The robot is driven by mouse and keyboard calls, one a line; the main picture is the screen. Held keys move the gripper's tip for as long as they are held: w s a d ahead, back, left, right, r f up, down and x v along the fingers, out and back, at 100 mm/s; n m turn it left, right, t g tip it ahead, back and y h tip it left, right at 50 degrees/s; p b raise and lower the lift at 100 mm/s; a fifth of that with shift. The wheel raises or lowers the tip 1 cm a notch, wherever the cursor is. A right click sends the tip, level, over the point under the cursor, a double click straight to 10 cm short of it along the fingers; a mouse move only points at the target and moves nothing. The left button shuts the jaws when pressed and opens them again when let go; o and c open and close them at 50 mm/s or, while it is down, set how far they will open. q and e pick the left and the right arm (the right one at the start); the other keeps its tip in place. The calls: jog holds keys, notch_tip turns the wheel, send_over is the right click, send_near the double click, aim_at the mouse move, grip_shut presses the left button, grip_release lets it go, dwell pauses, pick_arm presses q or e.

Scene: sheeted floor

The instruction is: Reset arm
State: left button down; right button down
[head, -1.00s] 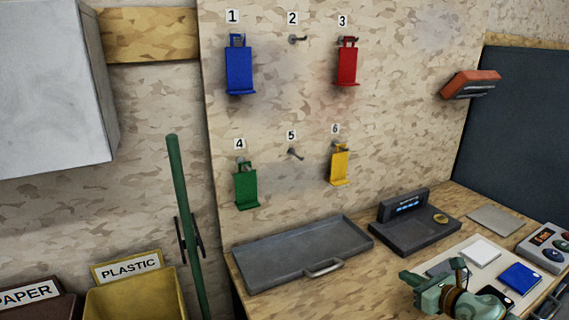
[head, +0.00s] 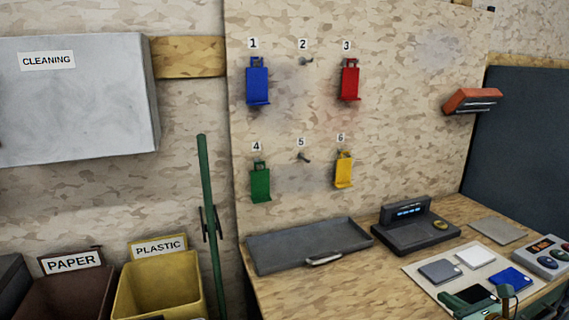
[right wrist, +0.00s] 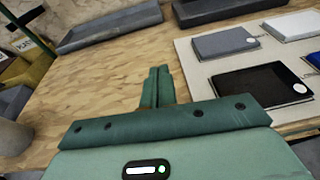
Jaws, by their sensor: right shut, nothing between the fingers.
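My right gripper (head: 506,303) shows at the bottom right of the head view, partly cut off by the lower edge. In the right wrist view its green fingers (right wrist: 157,88) are together, shut and empty, over bare wood of the bench. The pale mat (right wrist: 205,72) with flat devices lies to the right of the fingers in that view. The gripper appears apart from the devices. My left gripper is not in view.
The bench (head: 376,277) holds a grey tray (head: 300,248), a scale (head: 412,230) and a mat with grey, white, blue and black devices. Coloured holders hang on the numbered board. Paper (head: 70,290) and plastic (head: 160,285) bins stand left.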

jog(key=s+d+r+m+t+h, duration=0.1)
jog(key=d+r+m+h, duration=0.35)
jog(key=d+m, duration=0.75)
jog(key=s+d+r+m+t+h, duration=0.15)
jog(key=d+r+m+h, duration=0.35)
jog(key=m, duration=1.2)
jog(key=s+f+m+g+y, duration=0.1)
jog(key=s+f+m+g, duration=0.3)
jog(key=f, duration=1.3)
jog(key=s+a+f+m+g+y, duration=0.1)
jog(key=s+a+f+g, duration=0.3)
jog(key=s+f, duration=0.9)
jog(key=s+a+f+m+g, duration=0.15)
jog(key=s+a+f, duration=0.45)
jog(key=s+f, duration=0.7)
jog(key=s+a+f+g+y, duration=0.1)
jog(key=s+a+f+g, duration=0.1)
jog(key=s+a, duration=0.5)
jog(key=s+a+f+g+y+p, duration=0.1)
jog(key=s+a+f, duration=0.3)
jog(key=s, duration=0.8)
jog(key=s+a+f+g+y+p, duration=0.1)
jog(key=s+a+f+g, duration=0.2)
jog(key=s+a, duration=0.6)
jog(key=shift+s+a+f+g, duration=0.4)
jog(key=shift+s+g, duration=0.2)
jog(key=shift+s, duration=0.2)
